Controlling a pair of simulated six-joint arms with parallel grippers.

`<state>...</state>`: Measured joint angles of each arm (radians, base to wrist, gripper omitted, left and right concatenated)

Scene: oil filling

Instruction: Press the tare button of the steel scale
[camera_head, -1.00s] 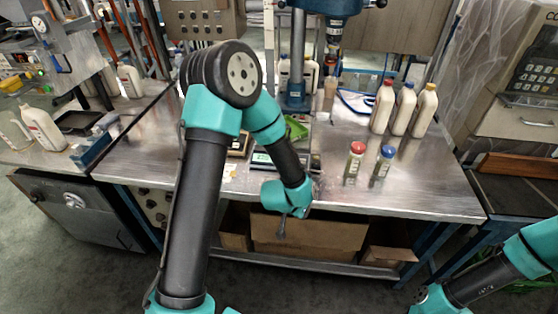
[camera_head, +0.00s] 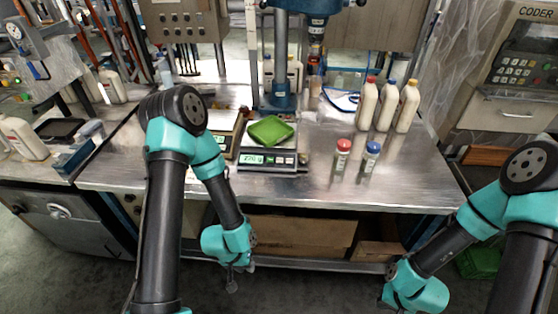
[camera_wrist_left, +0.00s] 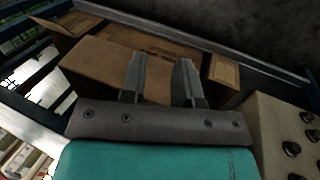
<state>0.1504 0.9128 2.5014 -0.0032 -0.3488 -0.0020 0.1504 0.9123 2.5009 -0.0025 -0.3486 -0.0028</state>
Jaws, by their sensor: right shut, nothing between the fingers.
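A steel scale (camera_head: 270,160) stands near the front edge of the bench in the head view. A green dish (camera_head: 270,130) sits on its pan, and its lit green display seems to read 270 g. Small buttons (camera_head: 285,160) are to the right of the display; their labels are too small to read. My left gripper (camera_head: 232,285) hangs below and in front of the bench edge, apart from the scale. In the left wrist view its two fingers (camera_wrist_left: 160,80) are spread with nothing between them. My right gripper (camera_head: 398,306) is low at the bottom right, shut and empty, far from the scale.
A second scale (camera_head: 226,130) stands just left of the steel one. Red-capped (camera_head: 340,157) and blue-capped (camera_head: 369,158) small bottles stand to its right, with white bottles (camera_head: 387,105) behind. Cardboard boxes (camera_head: 300,233) sit under the bench. The bench's right front is clear.

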